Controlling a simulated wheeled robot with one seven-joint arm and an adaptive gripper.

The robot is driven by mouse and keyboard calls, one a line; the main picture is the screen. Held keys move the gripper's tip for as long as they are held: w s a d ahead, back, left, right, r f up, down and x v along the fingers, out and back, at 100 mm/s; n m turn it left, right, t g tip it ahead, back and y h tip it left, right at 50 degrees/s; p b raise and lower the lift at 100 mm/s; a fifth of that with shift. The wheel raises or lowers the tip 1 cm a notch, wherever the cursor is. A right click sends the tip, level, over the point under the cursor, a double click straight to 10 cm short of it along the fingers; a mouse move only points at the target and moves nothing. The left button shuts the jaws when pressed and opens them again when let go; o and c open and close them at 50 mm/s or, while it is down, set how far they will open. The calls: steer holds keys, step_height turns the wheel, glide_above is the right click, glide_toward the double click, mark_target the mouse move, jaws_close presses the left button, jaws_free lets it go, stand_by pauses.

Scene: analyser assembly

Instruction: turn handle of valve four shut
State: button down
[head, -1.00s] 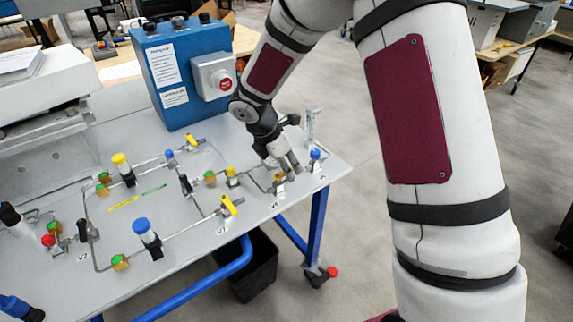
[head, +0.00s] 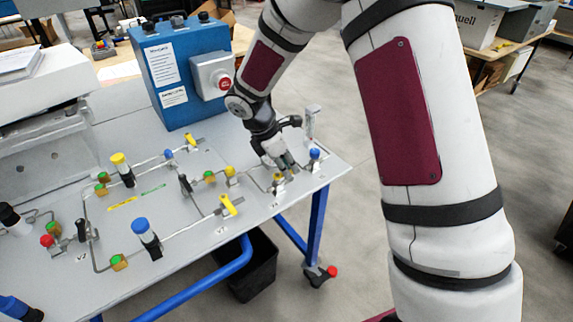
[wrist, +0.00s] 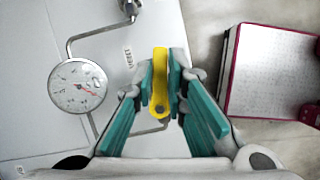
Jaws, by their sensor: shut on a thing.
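In the wrist view, a yellow valve handle (wrist: 160,68) lies between the teal fingers of my gripper (wrist: 160,75), roughly in line with them. In the head view, my gripper (head: 286,168) reaches down to this valve near the table's right end. Only a bit of the yellow handle (head: 277,177) shows there; the fingers hide the rest.
A round gauge (wrist: 77,86) and thin tubing sit left of the handle in the wrist view. In the head view, a blue-topped fitting (head: 315,154) stands close right of my gripper. A blue box (head: 172,80) stands behind. Other yellow handles (head: 229,205) lie to the left.

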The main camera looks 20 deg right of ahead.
steer(key=m, duration=0.2)
steer(key=s+m+g, duration=0.1)
steer(key=shift+a+m+g, duration=0.1)
steer(key=shift+m+g, duration=0.2)
steer(key=shift+m, duration=0.1)
steer(key=m, duration=0.2)
steer(key=s+m+g+y, duration=0.1)
steer(key=m, duration=0.1)
steer(key=shift+a+m+b, duration=0.2)
steer(key=shift+m+b, duration=0.1)
steer(key=m, duration=0.1)
steer(key=m+g, duration=0.1)
steer(key=m+y, duration=0.1)
steer(key=shift+s+a, duration=0.25)
steer(key=shift+a, duration=0.1)
steer(key=shift+s+a+m+g+y, duration=0.1)
steer(key=shift+a+m+g+y, duration=0.15)
steer(key=shift+m, duration=0.75)
steer(key=shift+s+a+m+g+y, duration=0.15)
steer(key=shift+m+g+y, duration=0.15)
steer(key=shift+m, duration=0.7)
steer(key=c, duration=1.6)
jaws_free()
steer(key=shift+r, duration=0.1)
steer(key=v, duration=1.1)
steer(key=shift+w+r, duration=0.2)
steer(key=shift+r, duration=0.2)
